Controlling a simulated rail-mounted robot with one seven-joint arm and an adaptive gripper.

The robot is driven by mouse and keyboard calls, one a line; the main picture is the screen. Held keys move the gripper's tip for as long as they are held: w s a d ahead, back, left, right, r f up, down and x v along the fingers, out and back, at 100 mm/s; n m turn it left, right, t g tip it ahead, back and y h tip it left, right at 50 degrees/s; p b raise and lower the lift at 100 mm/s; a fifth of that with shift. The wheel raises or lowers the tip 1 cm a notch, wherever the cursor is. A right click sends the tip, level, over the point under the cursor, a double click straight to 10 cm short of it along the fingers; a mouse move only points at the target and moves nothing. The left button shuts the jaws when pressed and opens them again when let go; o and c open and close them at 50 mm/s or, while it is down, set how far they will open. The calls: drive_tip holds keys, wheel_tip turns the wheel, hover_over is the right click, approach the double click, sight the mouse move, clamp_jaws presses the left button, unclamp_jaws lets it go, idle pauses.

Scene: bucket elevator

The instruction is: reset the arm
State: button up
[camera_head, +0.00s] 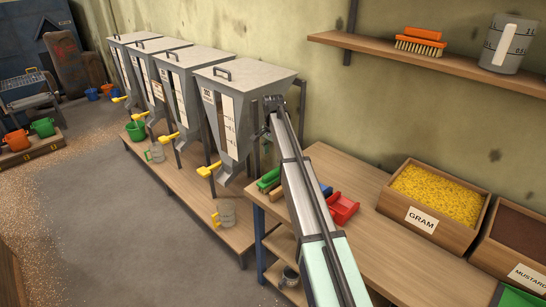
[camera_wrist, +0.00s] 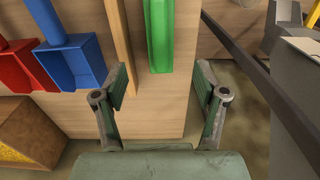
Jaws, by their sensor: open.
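My gripper (camera_wrist: 160,98) shows in the wrist view with its two fingers spread wide and nothing between them. Below it in that view are the wooden table (camera_wrist: 178,115) and the end of a green tool (camera_wrist: 158,40). A blue scoop (camera_wrist: 72,62) and a red scoop (camera_wrist: 22,72) lie to the left of the fingers. In the head view my arm reaches up over the table beside the nearest grey hopper, and the gripper itself is hidden behind the arm.
Several grey hoppers (camera_head: 232,105) with yellow levers line the wall. A measuring jug (camera_head: 227,214) stands below the nearest. A gram crate (camera_head: 432,199) and a mustard crate (camera_head: 515,240) sit on the table's right. A shelf (camera_head: 430,58) holds a brush (camera_head: 420,41) and a jug (camera_head: 505,45).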

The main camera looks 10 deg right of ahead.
drive_tip(key=s+a+f+n+g+p, duration=0.1)
drive_tip(key=s+a+f+n, duration=0.15)
drive_tip(key=s+f, duration=0.4)
drive_tip(key=s+a+f+n+p, duration=0.1)
drive_tip(key=s+a+f+p, duration=0.1)
drive_tip(key=s+a+f, duration=0.4)
drive_tip(key=s+d+f+n+g, duration=0.1)
drive_tip(key=s+d+f, duration=0.1)
drive_tip(key=s+f, duration=0.8)
drive_tip(key=s+d+f+n+g, duration=0.2)
drive_tip(key=s+f, duration=0.7)
drive_tip(key=s, duration=0.4)
drive_tip(key=s+d+f+n+g+b, duration=0.1)
drive_tip(key=s+f, duration=0.3)
drive_tip(key=s, duration=0.7)
drive_tip(key=s+d+f+n+g+b, duration=0.1)
drive_tip(key=s+f, duration=0.3)
drive_tip(key=s, duration=0.8)
drive_tip(key=s+d+f+n+b, duration=0.1)
drive_tip(key=s+f, duration=0.3)
drive_tip(key=s, duration=0.8)
drive_tip(key=shift+s+d+f+n+g, duration=0.25)
drive_tip(key=shift+d+n+g, duration=0.15)
drive_tip(key=shift+d+n, duration=0.3)
